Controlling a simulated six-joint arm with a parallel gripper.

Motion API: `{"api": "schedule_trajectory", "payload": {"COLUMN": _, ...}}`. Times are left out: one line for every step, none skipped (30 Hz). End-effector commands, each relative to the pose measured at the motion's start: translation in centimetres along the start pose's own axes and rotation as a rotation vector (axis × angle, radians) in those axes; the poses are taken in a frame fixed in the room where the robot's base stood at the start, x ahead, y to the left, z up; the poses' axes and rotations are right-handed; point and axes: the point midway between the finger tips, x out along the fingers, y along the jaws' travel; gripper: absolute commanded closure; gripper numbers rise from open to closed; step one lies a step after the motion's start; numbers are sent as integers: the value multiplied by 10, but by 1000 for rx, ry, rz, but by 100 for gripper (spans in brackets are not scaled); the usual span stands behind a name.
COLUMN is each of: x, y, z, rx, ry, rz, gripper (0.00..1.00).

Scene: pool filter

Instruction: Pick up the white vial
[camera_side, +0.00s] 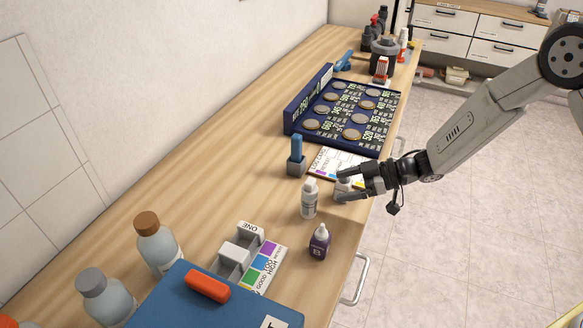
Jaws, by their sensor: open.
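A small white vial (309,199) with a pale cap stands upright on the wooden bench, near its front edge. My gripper (340,187) comes in from the right, just right of the vial, with its fingers pointing left toward it. The jaws are open, and a gap shows between the fingertips and the vial.
A dark purple dropper bottle (319,242) stands in front of the vial. A grey holder with a blue stick (296,157) and a colour card (335,163) are behind. A blue tray of round discs (342,122) lies farther back. A blue case (213,298) and capped bottles (158,245) fill the near end.

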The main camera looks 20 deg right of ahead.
Motion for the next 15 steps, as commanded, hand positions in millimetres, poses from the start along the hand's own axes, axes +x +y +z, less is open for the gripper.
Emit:
{"api": "schedule_trajectory", "payload": {"x": 1, "y": 0, "z": 0, "rx": 0, "ry": 0, "rz": 0, "gripper": 7}}
{"api": "schedule_trajectory", "payload": {"x": 2, "y": 0, "z": 0, "rx": 0, "ry": 0, "rz": -1, "gripper": 7}}
{"api": "schedule_trajectory", "payload": {"x": 4, "y": 0, "z": 0, "rx": 0, "ry": 0, "rz": -1, "gripper": 7}}
{"api": "schedule_trajectory", "payload": {"x": 6, "y": 0, "z": 0, "rx": 0, "ry": 0, "rz": -1, "gripper": 7}}
{"api": "schedule_trajectory", "payload": {"x": 8, "y": 0, "z": 0, "rx": 0, "ry": 0, "rz": -1, "gripper": 7}}
{"api": "schedule_trajectory", "payload": {"x": 12, "y": 0, "z": 0, "rx": 0, "ry": 1, "rz": -1, "gripper": 7}}
{"api": "schedule_trajectory", "payload": {"x": 14, "y": 0, "z": 0, "rx": 0, "ry": 1, "rz": -1, "gripper": 7}}
{"api": "schedule_trajectory", "payload": {"x": 17, "y": 0, "z": 0, "rx": 0, "ry": 1, "rz": -2, "gripper": 7}}
{"api": "schedule_trajectory", "payload": {"x": 20, "y": 0, "z": 0, "rx": 0, "ry": 0, "rz": -2, "gripper": 7}}
{"api": "schedule_trajectory", "payload": {"x": 22, "y": 0, "z": 0, "rx": 0, "ry": 0, "rz": -2, "gripper": 7}}
{"api": "schedule_trajectory", "payload": {"x": 24, "y": 0, "z": 0, "rx": 0, "ry": 0, "rz": -1, "gripper": 7}}
{"api": "schedule_trajectory", "payload": {"x": 25, "y": 0, "z": 0, "rx": 0, "ry": 0, "rz": 0, "gripper": 7}}
{"api": "schedule_trajectory", "payload": {"x": 26, "y": 0, "z": 0, "rx": 1, "ry": 0, "rz": 0, "gripper": 7}}
{"api": "schedule_trajectory", "payload": {"x": 26, "y": 0, "z": 0, "rx": 1, "ry": 0, "rz": 0, "gripper": 7}}
{"api": "schedule_trajectory", "payload": {"x": 26, "y": 0, "z": 0, "rx": 1, "ry": 0, "rz": 1, "gripper": 7}}
